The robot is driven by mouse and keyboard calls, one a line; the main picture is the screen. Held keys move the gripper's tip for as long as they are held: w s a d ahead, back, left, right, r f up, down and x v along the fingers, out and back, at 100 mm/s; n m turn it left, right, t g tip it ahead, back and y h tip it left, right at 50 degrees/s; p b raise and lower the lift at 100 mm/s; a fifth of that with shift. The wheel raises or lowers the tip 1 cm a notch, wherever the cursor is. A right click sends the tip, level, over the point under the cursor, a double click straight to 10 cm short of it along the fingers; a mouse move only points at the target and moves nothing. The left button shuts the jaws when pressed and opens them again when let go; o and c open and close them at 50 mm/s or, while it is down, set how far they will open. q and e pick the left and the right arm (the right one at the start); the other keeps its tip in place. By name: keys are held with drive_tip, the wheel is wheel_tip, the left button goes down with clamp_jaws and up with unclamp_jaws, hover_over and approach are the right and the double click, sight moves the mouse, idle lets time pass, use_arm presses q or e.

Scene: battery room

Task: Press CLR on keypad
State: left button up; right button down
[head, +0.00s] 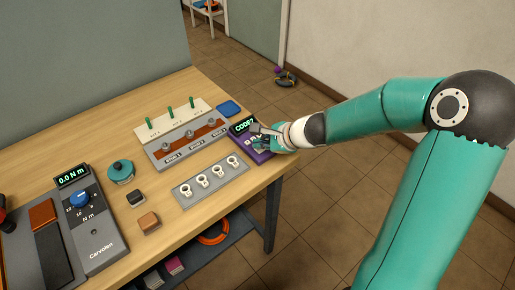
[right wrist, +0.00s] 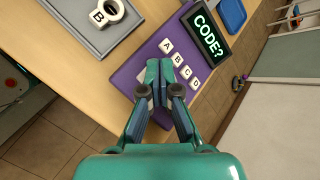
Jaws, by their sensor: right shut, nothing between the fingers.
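The keypad is a purple box at the right end of the bench; its purple body (head: 261,157) is partly covered by my right gripper. In the right wrist view the purple panel (right wrist: 128,78) carries a row of white keys, A, B, C and D (right wrist: 180,62). Its tilted display (right wrist: 206,35) reads "CODE?" in green. My right gripper (right wrist: 160,70) is shut and empty, its fingertips over the panel just below the A and B keys. It hides the lower keys, so I cannot see CLR or tell whether the tips touch. My left gripper is out of view.
Left of the keypad lies a grey plate with white ring tags (head: 209,177). Behind are a switch panel (head: 188,143) and a blue tray (head: 229,108). A torque tester (head: 92,222) stands farther left. The bench's right edge is close to the keypad.

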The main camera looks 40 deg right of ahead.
sight(261, 150)
drive_tip(key=shift+r+p, duration=0.3)
drive_tip(key=shift+r, duration=0.25)
drive_tip(key=shift+r, duration=0.1)
wheel_tip(261, 150, up, 5)
drive_tip(key=p, duration=0.4)
drive_tip(key=shift+p, duration=0.35)
idle(0.4)
